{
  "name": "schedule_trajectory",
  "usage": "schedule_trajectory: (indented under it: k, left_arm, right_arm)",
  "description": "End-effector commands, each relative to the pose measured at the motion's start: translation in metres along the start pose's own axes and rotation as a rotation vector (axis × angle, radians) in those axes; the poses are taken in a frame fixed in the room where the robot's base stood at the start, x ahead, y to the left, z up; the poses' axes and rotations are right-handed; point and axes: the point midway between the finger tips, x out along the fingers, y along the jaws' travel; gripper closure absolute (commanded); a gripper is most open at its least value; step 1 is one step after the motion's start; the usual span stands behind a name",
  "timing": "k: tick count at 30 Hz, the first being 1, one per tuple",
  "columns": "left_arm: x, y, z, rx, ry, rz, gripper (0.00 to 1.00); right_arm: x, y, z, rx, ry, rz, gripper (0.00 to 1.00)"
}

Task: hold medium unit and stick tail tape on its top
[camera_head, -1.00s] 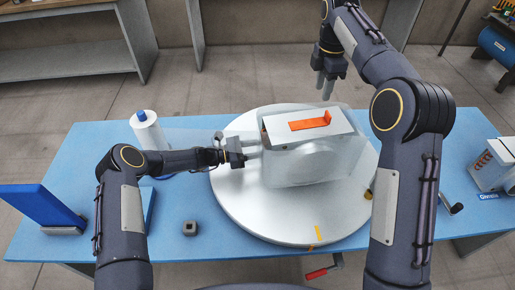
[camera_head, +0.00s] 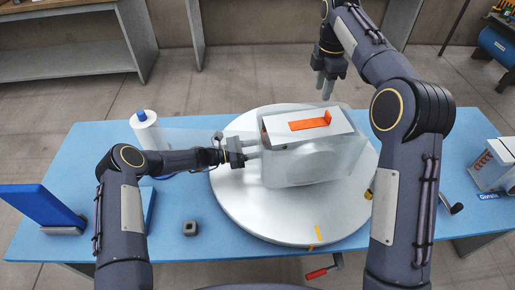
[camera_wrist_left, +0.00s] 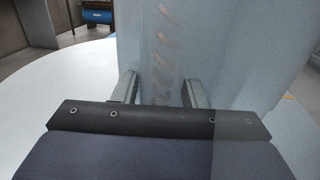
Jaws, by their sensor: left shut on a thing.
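The medium unit (camera_head: 312,165) is a pale box under translucent film, standing on the round white turntable (camera_head: 235,205). The orange tail tape (camera_head: 308,125) lies along its white top, with the right end bent upward. My left gripper (camera_head: 254,149) is at the unit's left side, shut on the unit. The left wrist view shows its two fingers (camera_wrist_left: 160,90) apart against the film-covered unit (camera_wrist_left: 230,45), with coils showing through. Their contact is partly hidden. My right gripper (camera_head: 324,88) is above and behind the unit, pointing down, apart from the tape, with a gap between its fingers.
A white roll with a blue cap (camera_head: 148,130) stands at left, a translucent film stretching from near it. A unit with coils (camera_head: 494,165) stands at right.

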Motion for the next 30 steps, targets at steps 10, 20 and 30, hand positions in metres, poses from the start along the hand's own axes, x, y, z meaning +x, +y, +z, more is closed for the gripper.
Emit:
schedule_trajectory:
  k: [10,20,30]
  left_arm:
    - [-0.001,0.001,0.000,0.000,0.000,0.001,1.00]
    - [-0.001,0.001,0.000,0.000,0.000,0.002,1.00]
    - [-0.001,0.001,0.000,0.000,0.000,0.002,1.00]
  right_arm:
    - [0.000,0.000,0.000,0.000,0.000,0.000,0.66]
    - [0.009,0.004,-0.007,0.292,-0.025,0.072,1.00]
    - [0.031,0.005,-0.030,1.019,0.052,0.279,1.00]
